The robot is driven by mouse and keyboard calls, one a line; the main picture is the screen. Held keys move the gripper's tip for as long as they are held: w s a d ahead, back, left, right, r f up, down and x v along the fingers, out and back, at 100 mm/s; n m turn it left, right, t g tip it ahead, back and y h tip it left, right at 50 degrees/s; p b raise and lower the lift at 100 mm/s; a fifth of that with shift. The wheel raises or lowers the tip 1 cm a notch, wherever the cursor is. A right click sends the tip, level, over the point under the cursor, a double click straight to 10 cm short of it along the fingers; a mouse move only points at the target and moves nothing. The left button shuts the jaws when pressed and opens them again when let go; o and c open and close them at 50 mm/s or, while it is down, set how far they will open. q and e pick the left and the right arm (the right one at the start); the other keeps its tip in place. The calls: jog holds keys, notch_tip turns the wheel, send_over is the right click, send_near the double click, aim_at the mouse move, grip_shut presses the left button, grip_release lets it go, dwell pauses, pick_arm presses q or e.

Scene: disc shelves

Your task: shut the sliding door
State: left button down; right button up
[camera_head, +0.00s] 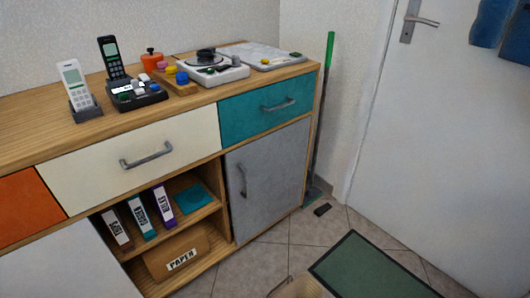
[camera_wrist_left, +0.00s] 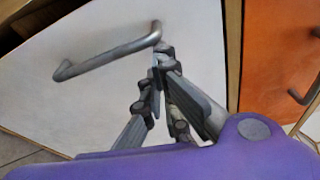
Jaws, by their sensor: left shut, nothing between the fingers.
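A white door panel (camera_head: 62,265) fills the lower left of the sideboard in the head view, with the open shelf compartment to its right. In the left wrist view, a white panel (camera_wrist_left: 75,40) with a grey bar handle (camera_wrist_left: 105,58) lies beside an orange front; it looks like the same door. My left gripper (camera_wrist_left: 160,60) is shut and empty, its fingertips close to one end of that handle; I cannot tell whether they touch. A grey door (camera_head: 268,175) with its own handle covers the right compartment.
The open compartment holds several binders (camera_head: 140,217), a teal item (camera_head: 193,199) and a paper box (camera_head: 177,253). Phones, a turntable (camera_head: 212,68) and small items stand on top. A green mat (camera_head: 365,268) lies on the tiled floor; a broom (camera_head: 322,110) leans at the right.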

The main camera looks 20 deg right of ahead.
pick_arm(q)
jog(key=shift+s+a, duration=0.25)
jog(key=shift+a, duration=0.6)
jog(key=shift+s+a, duration=0.25)
jog(key=shift+a, duration=0.55)
pick_arm(e)
jog(key=shift+w+f, duration=0.35)
jog(key=shift+w, duration=0.25)
